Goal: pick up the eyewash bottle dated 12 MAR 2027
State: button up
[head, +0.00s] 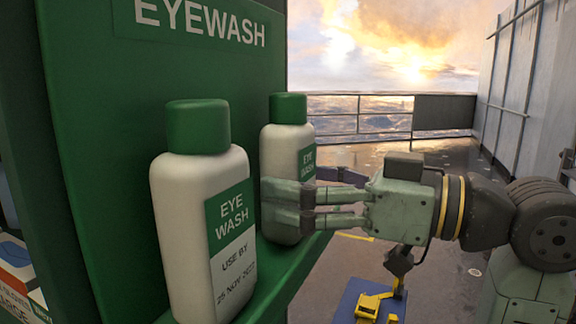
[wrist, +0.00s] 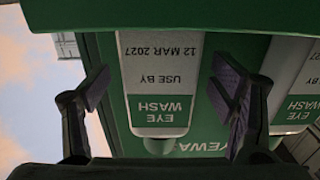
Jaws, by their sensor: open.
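The eyewash bottle dated 12 MAR 2027 (wrist: 160,75) is white with a green cap and stands upright on the green shelf. Its label is upside down in the wrist view. In the head view it is the farther bottle (head: 285,150), its date hidden. My gripper (head: 295,198) is open, with one finger in front of this bottle and the other partly hidden behind it. In the wrist view the fingers (wrist: 160,92) are on either side of the bottle, with gaps showing.
The green EYEWASH back panel (head: 120,130) rises behind both. A blue and yellow object (head: 370,300) is below my arm.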

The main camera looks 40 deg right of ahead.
jog(key=shift+x, duration=0.85)
jog(key=shift+c, duration=0.3)
jog(key=c, duration=1.6)
